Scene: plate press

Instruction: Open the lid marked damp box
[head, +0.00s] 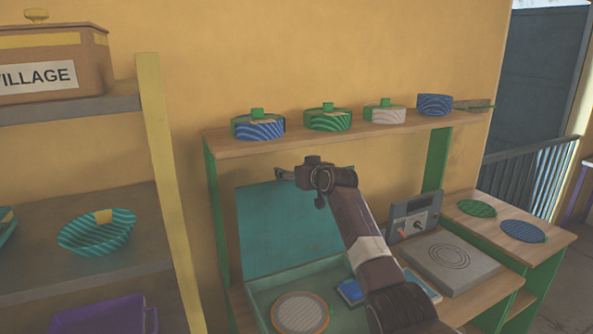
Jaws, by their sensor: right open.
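A teal box (262,299) stands low on the wooden bench. Its teal lid (275,238) is up, standing steeply behind the box, so the inside shows. No writing is readable on the lid from here. My right arm hides the lid's right part and some of the box. My left gripper is out of view.
Above the lid runs a wooden shelf (300,137) with several patterned round pots. To the right are a grey press plate (478,272), a control box (414,220) and two patterned discs. A shelf post (165,165) stands left.

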